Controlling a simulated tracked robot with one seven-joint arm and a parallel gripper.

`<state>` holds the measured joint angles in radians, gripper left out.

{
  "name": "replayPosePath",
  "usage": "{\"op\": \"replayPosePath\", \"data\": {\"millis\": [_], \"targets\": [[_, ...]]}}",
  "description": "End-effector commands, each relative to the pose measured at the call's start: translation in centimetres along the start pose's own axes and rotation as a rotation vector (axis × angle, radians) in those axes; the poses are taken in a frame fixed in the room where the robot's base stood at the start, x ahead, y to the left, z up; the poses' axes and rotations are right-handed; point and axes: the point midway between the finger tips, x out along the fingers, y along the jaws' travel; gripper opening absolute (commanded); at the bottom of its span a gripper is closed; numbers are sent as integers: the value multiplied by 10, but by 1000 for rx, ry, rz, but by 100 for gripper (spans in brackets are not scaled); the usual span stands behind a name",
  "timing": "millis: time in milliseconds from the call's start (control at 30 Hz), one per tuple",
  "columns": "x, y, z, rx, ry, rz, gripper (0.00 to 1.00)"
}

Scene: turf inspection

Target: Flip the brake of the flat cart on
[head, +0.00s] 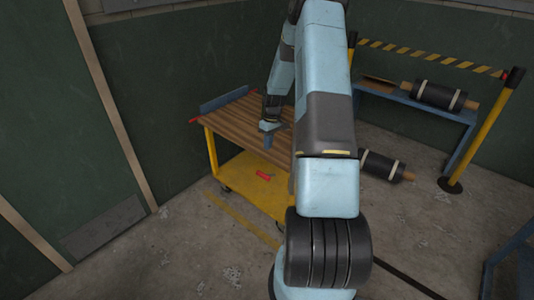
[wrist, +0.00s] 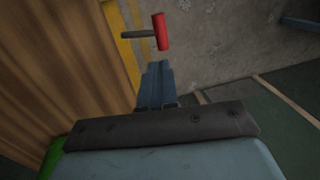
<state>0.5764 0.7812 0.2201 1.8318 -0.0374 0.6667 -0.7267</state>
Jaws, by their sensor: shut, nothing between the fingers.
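The flat cart (head: 245,178) has a yellow frame and a brown slatted top; the slats also fill the left of the wrist view (wrist: 60,60). Its brake is a red handle (head: 265,175) low on the yellow front side. In the wrist view the red handle (wrist: 161,31) sits on a dark stem that runs left toward the yellow edge. My gripper (head: 268,146) points down by the cart's slatted top. In the wrist view its blue fingers (wrist: 158,68) are together and empty, with a gap between their tips and the handle. I cannot tell the brake's exact setting.
Behind the cart, a blue bench (head: 415,98) carries a black roll (head: 437,95). Another black roll (head: 382,166) is right of my arm. A yellow post (head: 482,130) with striped tape stands at right. Green walls close the left. Concrete floor (head: 165,250) is clear in front.

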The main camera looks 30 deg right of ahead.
Motion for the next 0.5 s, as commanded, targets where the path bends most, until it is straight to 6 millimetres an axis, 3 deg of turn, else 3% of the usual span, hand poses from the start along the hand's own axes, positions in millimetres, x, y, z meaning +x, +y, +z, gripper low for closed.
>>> {"op": "replayPosePath", "data": {"millis": [500], "targets": [[89,0,1,1,-2,-2,0]]}}
